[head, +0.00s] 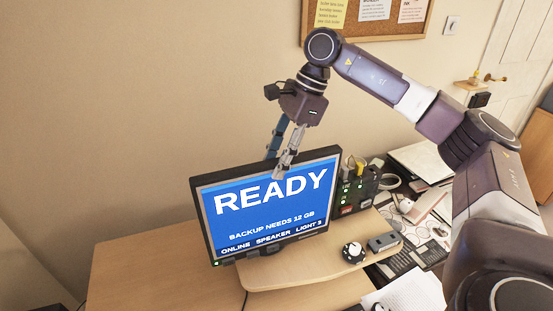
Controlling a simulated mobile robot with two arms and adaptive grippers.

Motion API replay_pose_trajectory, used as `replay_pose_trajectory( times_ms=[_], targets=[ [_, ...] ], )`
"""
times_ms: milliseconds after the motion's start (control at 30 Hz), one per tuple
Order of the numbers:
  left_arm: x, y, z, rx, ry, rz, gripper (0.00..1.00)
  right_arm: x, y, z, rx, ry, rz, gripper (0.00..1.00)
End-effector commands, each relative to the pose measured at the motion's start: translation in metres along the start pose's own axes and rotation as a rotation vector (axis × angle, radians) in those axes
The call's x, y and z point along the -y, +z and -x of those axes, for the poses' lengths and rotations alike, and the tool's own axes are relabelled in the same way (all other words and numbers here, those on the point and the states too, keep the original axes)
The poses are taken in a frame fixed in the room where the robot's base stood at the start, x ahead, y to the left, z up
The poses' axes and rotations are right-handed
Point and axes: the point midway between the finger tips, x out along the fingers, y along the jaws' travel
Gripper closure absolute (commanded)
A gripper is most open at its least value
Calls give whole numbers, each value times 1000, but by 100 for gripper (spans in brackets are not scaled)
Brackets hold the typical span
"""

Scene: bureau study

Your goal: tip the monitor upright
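The monitor (268,205) stands on the desk shelf (310,270) in the middle of the head view. Its lit blue screen faces me and reads READY, with smaller lines below. It looks close to upright; its exact lean is hard to judge. My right gripper (275,166) reaches down to the monitor's top edge. One grey finger overlaps the front of the screen, and a bluish finger goes down at the rear of the top edge. The fingers are apart around the edge; whether they press on it I cannot tell. The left gripper is not in view.
A black box with green lights (352,190) stands right of the monitor. A dial (353,252) and a small grey block (383,242) sit on the shelf. Papers and a keyboard (410,255) clutter the right. The desk's left part (140,270) is clear.

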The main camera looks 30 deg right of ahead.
Motion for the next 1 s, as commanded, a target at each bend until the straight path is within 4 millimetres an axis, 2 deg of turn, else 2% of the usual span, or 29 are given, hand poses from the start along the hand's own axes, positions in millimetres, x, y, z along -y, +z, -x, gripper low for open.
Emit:
replay_pose_trajectory(
  times_ms=[367, 467, 800, 1000],
  targets=[
    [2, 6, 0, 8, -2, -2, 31, 2, 0, 6, 2, -7, -2, 61],
    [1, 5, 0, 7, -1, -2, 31, 2, 1, 20, 3, -8, -3, 61],
    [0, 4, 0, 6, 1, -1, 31, 1, 1, 90, 3, -7, -1, 61],
    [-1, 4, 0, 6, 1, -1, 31, 0, 1, 115, 1, -4, 0, 61]
  ],
)
